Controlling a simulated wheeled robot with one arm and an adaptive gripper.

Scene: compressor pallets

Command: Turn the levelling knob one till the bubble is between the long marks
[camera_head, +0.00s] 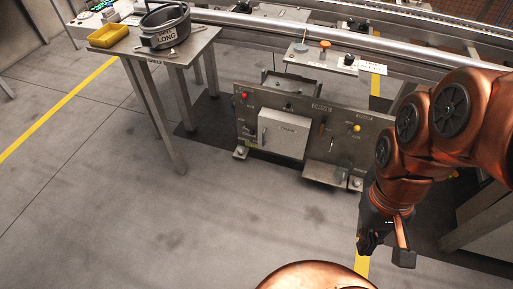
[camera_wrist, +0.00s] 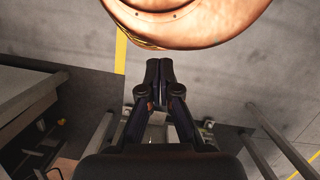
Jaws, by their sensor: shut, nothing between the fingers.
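My gripper (camera_head: 386,252) hangs low at the right in the head view, in front of the panel's right end and above the floor. In the wrist view its fingers (camera_wrist: 159,70) are together and empty. Small knobs show on the machine: a dark one (camera_head: 349,60) and an orange-topped one (camera_head: 325,44) on the upper plates, and a red one (camera_head: 244,96) and a yellow one (camera_head: 357,128) on the panel. I cannot tell which is levelling knob one. No bubble or long marks can be made out. My gripper is apart from all these knobs.
A steel panel (camera_head: 281,103) with a grey box (camera_head: 283,135) stands below the conveyor rail (camera_head: 262,24). A side table (camera_head: 150,49) holds a yellow tray (camera_head: 108,35) and a dark bin (camera_head: 165,25) labelled LONG. The floor (camera_head: 190,220) in front is clear.

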